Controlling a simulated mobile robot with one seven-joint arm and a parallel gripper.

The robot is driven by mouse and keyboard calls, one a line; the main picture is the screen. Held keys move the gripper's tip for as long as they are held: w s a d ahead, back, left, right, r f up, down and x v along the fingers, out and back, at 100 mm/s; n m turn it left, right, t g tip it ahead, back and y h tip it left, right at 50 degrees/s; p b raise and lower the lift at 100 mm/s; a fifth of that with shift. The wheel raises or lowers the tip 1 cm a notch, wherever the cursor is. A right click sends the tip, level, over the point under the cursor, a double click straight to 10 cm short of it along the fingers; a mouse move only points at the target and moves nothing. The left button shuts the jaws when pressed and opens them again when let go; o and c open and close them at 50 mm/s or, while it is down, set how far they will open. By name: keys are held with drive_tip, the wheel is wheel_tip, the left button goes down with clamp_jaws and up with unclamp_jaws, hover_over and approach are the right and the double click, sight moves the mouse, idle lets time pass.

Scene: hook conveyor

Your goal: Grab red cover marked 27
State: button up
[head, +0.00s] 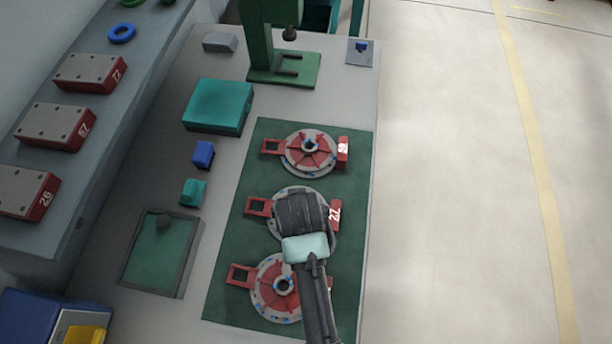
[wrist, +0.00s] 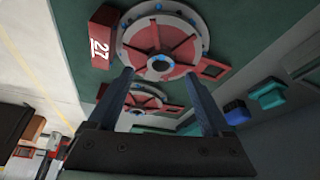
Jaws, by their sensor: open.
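The red cover marked 27 (head: 334,212) is the middle of three round red-and-grey covers on the green mat (head: 245,290). It has a red tab with the number on one side and a red loop handle on the other. In the head view my gripper (head: 303,212) is over it and hides most of its middle. In the wrist view the cover (wrist: 160,38) lies ahead of the fingertips, its 27 tab at left. My gripper (wrist: 160,75) is open with nothing between its fingers. I cannot tell whether the fingers touch the cover.
Similar covers lie on either side, one farther (head: 310,153) and one nearer (head: 270,290), partly behind my arm. A green press (head: 285,68), teal box (head: 218,106) and tray (head: 160,255) stand around the mat. Red numbered blocks (head: 55,127) line the left shelf. The right floor is clear.

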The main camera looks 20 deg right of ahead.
drive_tip(key=shift+x, duration=1.9)
clamp_jaws()
drive_tip(key=shift+w+r, duration=0.15)
drive_tip(key=shift+r, duration=0.05)
